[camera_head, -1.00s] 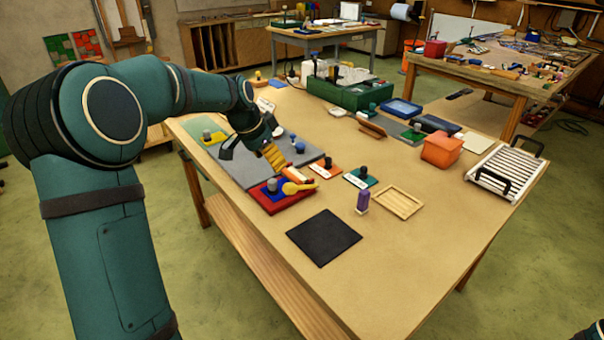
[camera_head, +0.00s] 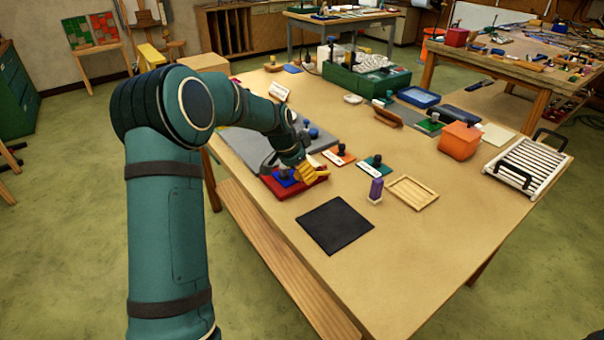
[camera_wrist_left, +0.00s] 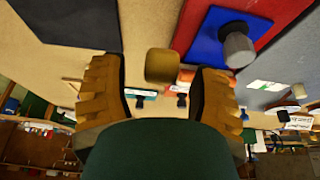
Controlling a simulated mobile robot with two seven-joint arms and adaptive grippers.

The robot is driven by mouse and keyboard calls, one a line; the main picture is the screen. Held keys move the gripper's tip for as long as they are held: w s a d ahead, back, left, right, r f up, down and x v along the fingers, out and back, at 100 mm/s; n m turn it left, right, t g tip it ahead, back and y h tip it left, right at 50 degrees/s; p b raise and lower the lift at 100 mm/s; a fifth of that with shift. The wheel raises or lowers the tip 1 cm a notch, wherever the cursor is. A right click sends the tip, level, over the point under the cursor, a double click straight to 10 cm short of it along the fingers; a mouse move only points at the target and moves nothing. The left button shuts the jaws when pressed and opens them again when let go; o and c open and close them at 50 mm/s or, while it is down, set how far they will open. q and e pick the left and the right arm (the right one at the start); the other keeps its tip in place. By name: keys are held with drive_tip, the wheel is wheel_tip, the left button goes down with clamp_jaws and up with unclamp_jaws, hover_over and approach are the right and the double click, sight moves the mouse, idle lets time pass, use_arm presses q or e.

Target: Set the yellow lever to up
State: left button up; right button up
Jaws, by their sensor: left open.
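The yellow lever's rounded end (camera_wrist_left: 162,66) shows between my left gripper's two fingers in the left wrist view, with a gap on both sides. The lever belongs to a red base (camera_head: 283,190) with a blue plate (camera_wrist_left: 208,42) and a grey round post (camera_wrist_left: 238,48). In the head view my left gripper (camera_head: 309,173) is at the lever and hides most of it. Its tan ribbed fingers are open in the left wrist view. I cannot tell the lever's exact angle. My right gripper is out of view.
A black mat (camera_head: 335,226) lies in front. A purple block (camera_head: 376,188), a wooden tray (camera_head: 412,192), an orange tile and a teal tile (camera_head: 375,167) with knobs stand to the right. A grey board (camera_head: 245,146) lies behind left. The table's front is clear.

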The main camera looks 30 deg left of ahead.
use_arm(q)
drive_tip(key=shift+w+f, duration=0.15)
drive_tip(key=shift+f, duration=0.25)
clamp_jaws()
